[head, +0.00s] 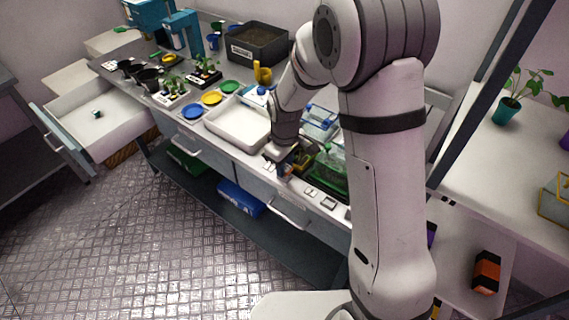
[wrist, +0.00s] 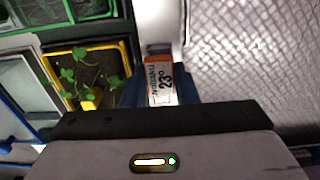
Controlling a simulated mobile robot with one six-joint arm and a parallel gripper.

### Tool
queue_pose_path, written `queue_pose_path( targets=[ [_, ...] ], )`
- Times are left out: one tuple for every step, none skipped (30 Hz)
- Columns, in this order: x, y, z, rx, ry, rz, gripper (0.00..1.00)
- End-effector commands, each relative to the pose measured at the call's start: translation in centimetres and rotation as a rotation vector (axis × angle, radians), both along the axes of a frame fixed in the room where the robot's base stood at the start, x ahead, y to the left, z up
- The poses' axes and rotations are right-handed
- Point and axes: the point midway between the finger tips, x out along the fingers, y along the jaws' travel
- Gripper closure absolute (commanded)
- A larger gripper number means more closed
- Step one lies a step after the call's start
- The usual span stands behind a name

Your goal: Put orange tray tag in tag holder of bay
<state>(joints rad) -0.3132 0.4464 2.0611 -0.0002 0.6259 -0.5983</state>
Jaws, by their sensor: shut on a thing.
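My gripper (head: 284,166) is low over the front edge of the bench in the head view. In the wrist view my gripper (wrist: 161,88) is shut on the orange tray tag (wrist: 160,84), which has an orange top and a white label printed with "23°". The tag lies between the dark blue fingers, just right of a yellow-rimmed tray (wrist: 127,52) with seedlings. A small grey piece (wrist: 160,47) shows just beyond the tag; I cannot tell whether it is the tag holder, or whether the tag touches it.
A green-rimmed tray (wrist: 120,12) lies beyond the yellow one, and a blue-rimmed one is at left. Small pale squares (head: 328,203) lie along the bench edge. A white tray (head: 237,131) stands left of my gripper. Open floor (head: 150,240) lies in front.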

Motion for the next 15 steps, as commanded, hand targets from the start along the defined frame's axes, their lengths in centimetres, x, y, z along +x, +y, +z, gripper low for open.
queue_pose_path(
  targets=[
    [-0.26, -0.08, -0.72, -0.003, 0.010, 0.000, 1.00],
    [-0.28, -0.09, -0.77, -0.003, 0.010, 0.000, 1.00],
    [-0.30, -0.10, -0.80, -0.003, 0.010, 0.000, 1.00],
    [-0.32, -0.11, -0.82, -0.004, 0.012, 0.000, 1.00],
    [-0.33, -0.11, -0.82, -0.004, 0.012, 0.000, 1.00],
    [-0.35, -0.11, -0.84, -0.004, 0.012, 0.000, 1.00],
    [-0.36, -0.13, -0.86, -0.004, 0.013, 0.000, 1.00],
    [-0.37, -0.13, -0.88, -0.004, 0.013, 0.000, 1.00],
    [-0.39, -0.14, -0.90, -0.005, 0.014, 0.000, 0.73],
    [-0.39, -0.14, -0.91, -0.005, 0.014, -0.001, 0.71],
    [-0.38, -0.14, -0.90, -0.005, 0.014, -0.001, 0.68],
    [-0.35, -0.14, -0.86, -0.004, 0.013, -0.001, 0.65],
    [-0.34, -0.13, -0.83, -0.004, 0.012, -0.001, 0.63],
    [-0.32, -0.13, -0.80, -0.004, 0.012, -0.001, 0.60],
    [-0.30, -0.14, -0.76, -0.004, 0.012, -0.001, 0.57]
  ],
)
